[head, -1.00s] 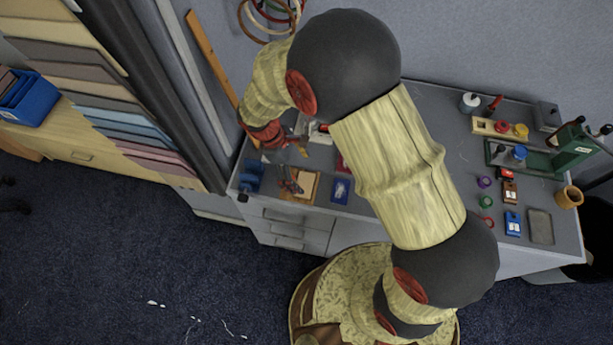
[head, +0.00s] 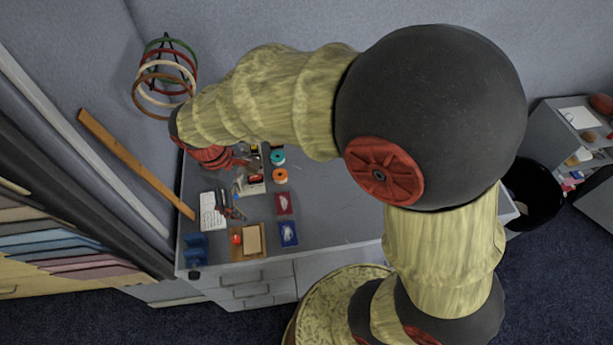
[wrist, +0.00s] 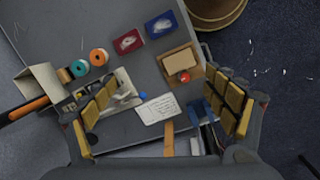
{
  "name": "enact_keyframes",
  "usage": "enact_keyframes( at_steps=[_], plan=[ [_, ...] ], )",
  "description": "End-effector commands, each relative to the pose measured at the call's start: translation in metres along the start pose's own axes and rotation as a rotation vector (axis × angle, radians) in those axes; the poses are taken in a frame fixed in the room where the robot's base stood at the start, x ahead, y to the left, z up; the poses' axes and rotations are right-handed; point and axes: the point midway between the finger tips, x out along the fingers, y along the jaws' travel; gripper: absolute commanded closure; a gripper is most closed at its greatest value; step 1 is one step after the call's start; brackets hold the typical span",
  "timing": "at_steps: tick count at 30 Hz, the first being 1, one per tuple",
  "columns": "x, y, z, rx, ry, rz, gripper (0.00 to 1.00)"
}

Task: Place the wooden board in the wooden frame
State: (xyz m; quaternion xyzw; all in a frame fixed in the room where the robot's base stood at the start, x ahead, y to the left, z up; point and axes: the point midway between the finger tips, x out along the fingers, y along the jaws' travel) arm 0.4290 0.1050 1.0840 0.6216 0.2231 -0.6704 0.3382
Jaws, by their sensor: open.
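A pale tan rectangular board (head: 252,240) lies over a brown wooden base that looks like a shallow frame (head: 236,254), near the front edge of the table. The wrist view shows the tan board (wrist: 180,62) and the brown frame (wrist: 196,72) at upper right; I cannot tell whether the board sits inside its rim. A red ball (wrist: 184,77) is beside the board. My gripper (wrist: 166,85) is open and empty, above the table; its fingers are far apart. In the head view my gripper (head: 238,166) is small and partly hidden, behind and left of the board.
Spools (head: 279,167), a white card (head: 211,212), tools and a blue holder (head: 194,249) crowd this end. A long wooden strip (head: 135,160) leans at left. Clear tabletop (head: 340,205) lies right.

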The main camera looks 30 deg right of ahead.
Motion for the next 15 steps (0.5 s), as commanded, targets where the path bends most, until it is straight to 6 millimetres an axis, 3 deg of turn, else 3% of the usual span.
enact_keyframes(
  at_steps=[1,6,15],
  plan=[
    [-0.017,0.006,0.013,0.061,0.039,0.005,0.14],
    [-0.062,0.016,0.058,0.262,0.158,0.013,0.14],
    [-0.116,0.011,0.137,0.603,0.369,0.028,0.14]
  ],
)
